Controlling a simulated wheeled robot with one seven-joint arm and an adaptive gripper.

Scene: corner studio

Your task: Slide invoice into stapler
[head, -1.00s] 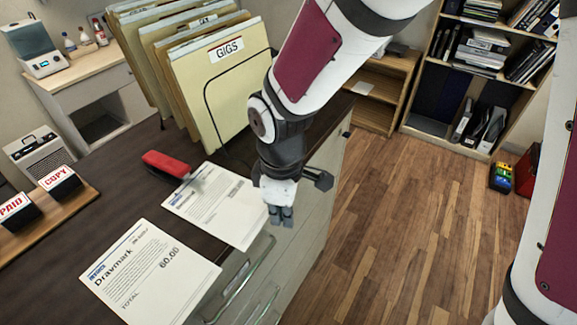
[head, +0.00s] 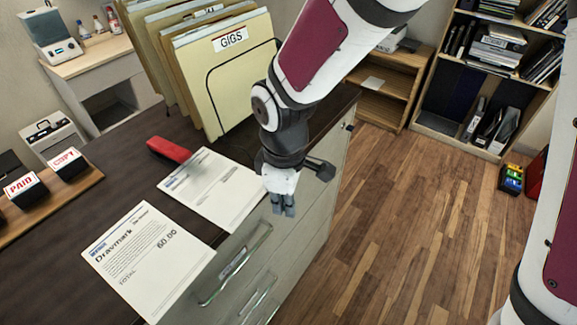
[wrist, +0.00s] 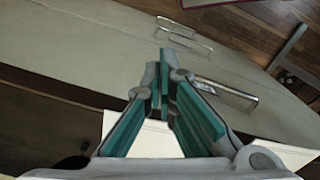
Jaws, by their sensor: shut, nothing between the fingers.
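A red stapler (head: 169,150) lies on the dark desktop in the head view, in front of the folder rack. An invoice sheet (head: 225,195) lies flat beside it, its upper left corner close to the stapler's end; I cannot tell whether it sits between the jaws. A second invoice (head: 148,262), headed Dravmark with 60.00, lies nearer the front edge. My gripper (head: 284,211) is shut and empty, pointing down just right of the first invoice, by the desk's edge. In the wrist view my fingers (wrist: 165,62) meet at the tips, with white paper (wrist: 125,128) partly hidden behind them.
A folder rack labelled GIGS (head: 235,85) stands behind the stapler. PAID and COPY stamps (head: 25,190) sit on a wooden stand (head: 60,205) at left. Drawer handles (head: 235,265) protrude below the desk edge. Open wooden floor (head: 400,240) lies to the right.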

